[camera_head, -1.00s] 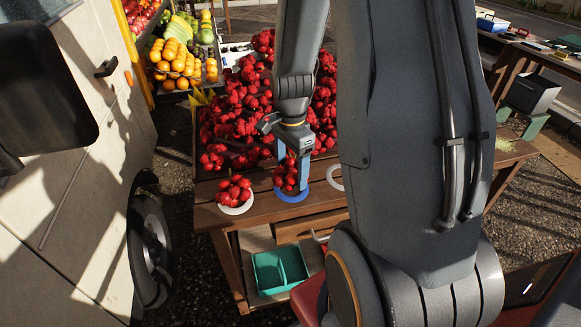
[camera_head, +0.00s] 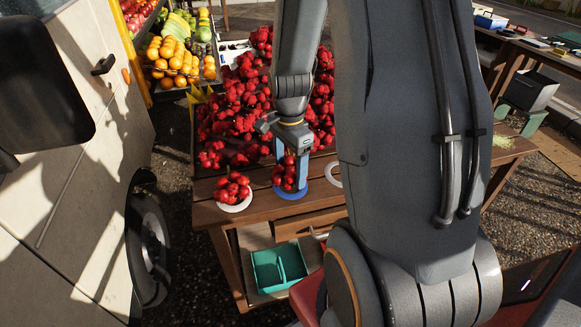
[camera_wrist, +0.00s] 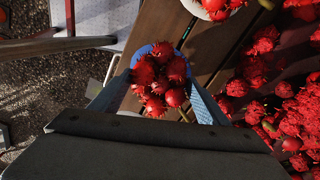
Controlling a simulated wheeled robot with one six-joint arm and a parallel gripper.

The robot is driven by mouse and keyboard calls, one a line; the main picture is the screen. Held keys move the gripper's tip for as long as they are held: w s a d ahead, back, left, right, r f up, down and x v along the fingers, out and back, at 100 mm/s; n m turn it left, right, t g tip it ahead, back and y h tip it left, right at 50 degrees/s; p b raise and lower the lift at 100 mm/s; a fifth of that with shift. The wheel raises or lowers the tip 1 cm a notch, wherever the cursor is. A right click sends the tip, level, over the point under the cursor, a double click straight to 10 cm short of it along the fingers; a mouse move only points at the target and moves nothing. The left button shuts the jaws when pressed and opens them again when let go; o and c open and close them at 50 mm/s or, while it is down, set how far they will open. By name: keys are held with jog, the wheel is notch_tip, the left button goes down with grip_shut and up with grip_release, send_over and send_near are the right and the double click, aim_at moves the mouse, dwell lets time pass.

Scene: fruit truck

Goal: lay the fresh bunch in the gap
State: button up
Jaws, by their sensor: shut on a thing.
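My gripper (camera_head: 291,174) is shut on a bunch of red, spiky fruit (camera_head: 288,177), with blue fingers on either side of it. The bunch is over a blue disc (camera_head: 291,194) near the front edge of the wooden table. In the wrist view the held bunch (camera_wrist: 158,85) sits between the fingers, with the blue disc's rim (camera_wrist: 141,51) showing behind it. I cannot tell whether the bunch touches the disc. A similar bunch (camera_head: 232,186) lies on a white disc (camera_head: 236,207) to the left. A pale ring (camera_head: 333,174) to the right is partly hidden by my arm.
A large heap of red fruit (camera_head: 235,110) covers the table (camera_head: 262,208) behind the discs. The truck (camera_head: 60,210) stands to the left. A teal divided tray (camera_head: 278,268) is below the tabletop. Orange fruit (camera_head: 168,55) is at the back left.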

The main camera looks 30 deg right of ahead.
jog(key=shift+f+b, duration=0.35)
jog(key=shift+f, duration=0.65)
dwell(1.2)
jog(key=o, duration=0.9)
jog(key=shift+r+p, duration=2.5)
jog(key=shift+r, duration=0.55)
